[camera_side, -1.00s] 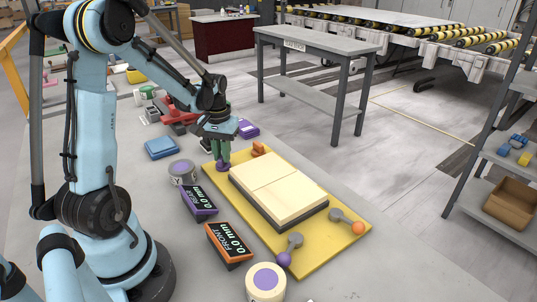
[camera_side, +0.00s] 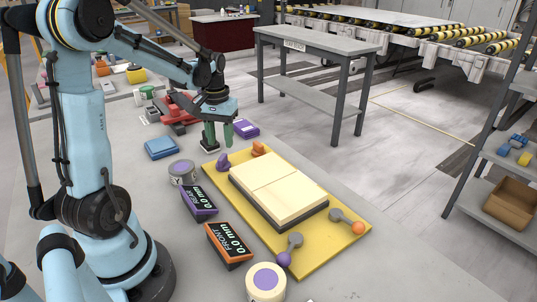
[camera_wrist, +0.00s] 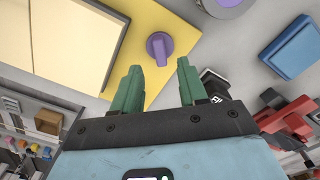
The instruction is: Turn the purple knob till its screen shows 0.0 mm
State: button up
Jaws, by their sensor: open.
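The purple knob (camera_side: 223,161) stands at the far left corner of the yellow base plate (camera_side: 300,262); it also shows in the wrist view (camera_wrist: 159,48), its grip bar upright in the picture. The purple-framed screen (camera_side: 199,201) beside the plate reads 0.0 mm. My gripper (camera_side: 219,146) is open and empty, with green fingers, raised just behind the knob and apart from it. In the wrist view its fingertips (camera_wrist: 159,66) point toward the knob, which lies just beyond them. Another purple ball-ended lever (camera_side: 284,259) is at the plate's near edge.
An orange-framed screen (camera_side: 230,243) also reads 0.0 mm. An orange knob (camera_side: 259,149) stands near the purple knob, and cream slabs (camera_side: 278,186) fill the plate's middle. A blue box (camera_side: 161,147), red tool (camera_side: 178,113) and tape-like roll (camera_side: 182,172) lie nearby.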

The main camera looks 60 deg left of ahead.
aim_at(222, 157)
notch_tip(222, 157, up, 7)
dwell(0.3)
jog(key=s+d+f+m+t, duration=0.1)
jog(key=d+m+t, duration=0.6)
jog(key=d, duration=1.5)
jog(key=shift+s+f+m, duration=0.4)
jog(key=shift+s+m, duration=0.1)
